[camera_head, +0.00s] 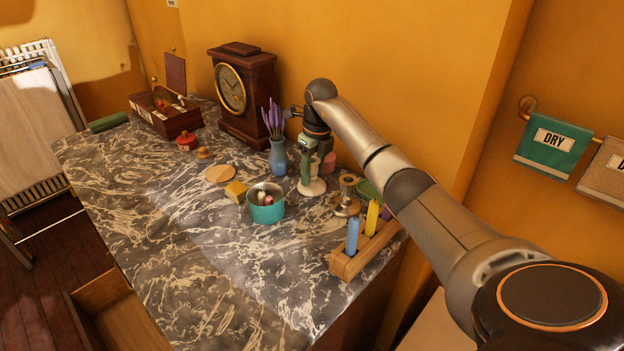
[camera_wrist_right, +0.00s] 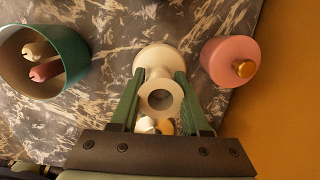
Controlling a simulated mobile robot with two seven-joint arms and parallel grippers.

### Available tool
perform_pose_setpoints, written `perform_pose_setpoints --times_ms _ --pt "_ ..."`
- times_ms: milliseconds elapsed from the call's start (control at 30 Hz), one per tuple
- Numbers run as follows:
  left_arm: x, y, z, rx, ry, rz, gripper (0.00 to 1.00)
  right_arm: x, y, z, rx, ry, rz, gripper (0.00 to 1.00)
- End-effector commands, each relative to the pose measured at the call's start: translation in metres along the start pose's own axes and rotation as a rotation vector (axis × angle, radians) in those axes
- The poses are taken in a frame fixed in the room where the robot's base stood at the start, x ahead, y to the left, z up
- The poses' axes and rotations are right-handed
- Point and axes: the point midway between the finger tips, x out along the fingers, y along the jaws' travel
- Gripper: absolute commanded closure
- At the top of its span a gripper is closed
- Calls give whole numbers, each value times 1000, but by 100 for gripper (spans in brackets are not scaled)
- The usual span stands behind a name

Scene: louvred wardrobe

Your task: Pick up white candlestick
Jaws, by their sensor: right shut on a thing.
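The white candlestick (camera_head: 313,187) stands upright on the marble top, its round white base showing below my right gripper (camera_head: 306,160). In the right wrist view the white candlestick (camera_wrist_right: 158,57) is seen from above with its open round socket toward me. The green fingers of my right gripper (camera_wrist_right: 156,85) lie on both sides of its stem and are shut on it. The base appears to rest on the marble; I cannot tell if it is slightly raised. My left gripper is not in view.
A pink lidded jar (camera_wrist_right: 231,62) is close on the right. A teal pot (camera_head: 267,207) with candles, a brass candlestick (camera_head: 347,198), a blue vase (camera_head: 278,158) and a wooden candle rack (camera_head: 345,265) stand around it. The front left marble (camera_head: 180,240) is clear.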

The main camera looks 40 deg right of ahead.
Motion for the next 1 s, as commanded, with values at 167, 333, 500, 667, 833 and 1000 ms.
perform_pose_setpoints --times_ms 167,333,500,667,833,1000 --pt "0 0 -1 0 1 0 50 0 0 0 0 -1 0 86" --pt "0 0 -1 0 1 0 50 0 0 0 0 -1 0 100" --pt "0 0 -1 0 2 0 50 0 0 0 0 -1 0 100" --pt "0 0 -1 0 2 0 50 0 0 0 0 -1 0 100" --pt "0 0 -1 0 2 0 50 -2 0 1 0 -4 -1 100" --pt "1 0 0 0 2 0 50 -5 0 2 0 -5 -1 100"
